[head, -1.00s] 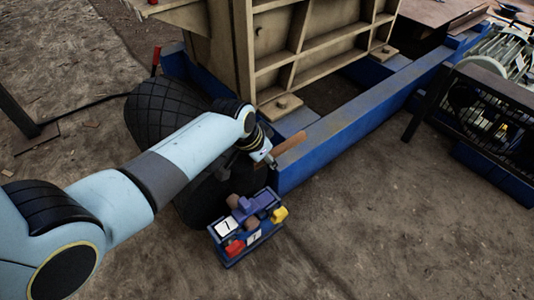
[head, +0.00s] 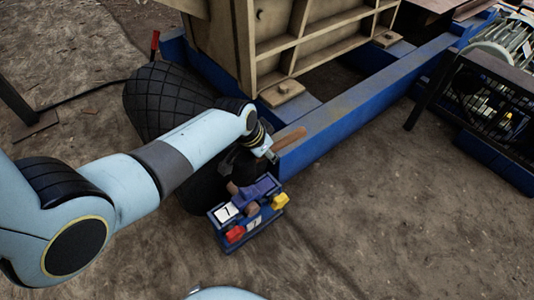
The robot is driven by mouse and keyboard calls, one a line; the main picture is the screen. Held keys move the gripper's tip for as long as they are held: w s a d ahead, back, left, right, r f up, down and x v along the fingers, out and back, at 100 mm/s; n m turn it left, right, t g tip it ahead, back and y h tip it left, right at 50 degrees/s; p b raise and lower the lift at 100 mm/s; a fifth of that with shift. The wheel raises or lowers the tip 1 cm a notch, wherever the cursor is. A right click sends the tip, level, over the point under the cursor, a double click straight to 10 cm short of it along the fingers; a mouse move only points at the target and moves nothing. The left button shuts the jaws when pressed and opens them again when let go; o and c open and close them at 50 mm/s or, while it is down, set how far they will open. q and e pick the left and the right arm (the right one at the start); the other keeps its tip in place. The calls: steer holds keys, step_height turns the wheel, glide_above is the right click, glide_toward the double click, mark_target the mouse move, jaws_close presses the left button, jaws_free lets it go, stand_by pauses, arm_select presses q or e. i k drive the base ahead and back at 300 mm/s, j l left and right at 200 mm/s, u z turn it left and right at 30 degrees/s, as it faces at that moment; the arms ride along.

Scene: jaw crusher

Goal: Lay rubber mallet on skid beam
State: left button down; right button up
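A brown wooden handle (head: 290,138), which I take for the rubber mallet's, shows at the near left end of the blue skid beam (head: 350,112). It runs roughly along the beam and overlaps its top edge in the picture; I cannot tell whether it touches. The mallet's head cannot be made out. My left gripper (head: 271,156) is at the handle's near left end, close to the beam's end. Its fingers are small and partly hidden by the wrist, so I cannot tell whether they grip the handle. My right gripper is out of view.
A blue tote (head: 236,243) with red, yellow and purple items stands on the ground below my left gripper. A dark ribbed round body (head: 160,100) lies behind my arm. The beige crusher frame (head: 320,45) rises behind the beam.

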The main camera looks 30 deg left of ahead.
mark_target(359, 92)
steer(key=i+l, duration=0.25)
steer(key=i, duration=0.25)
steer(key=i+l, duration=0.25)
steer(key=i, duration=0.2)
steer(key=i+l, duration=0.25)
steer(key=i, duration=0.25)
steer(key=i+l, duration=0.25)
steer(key=i, duration=0.2)
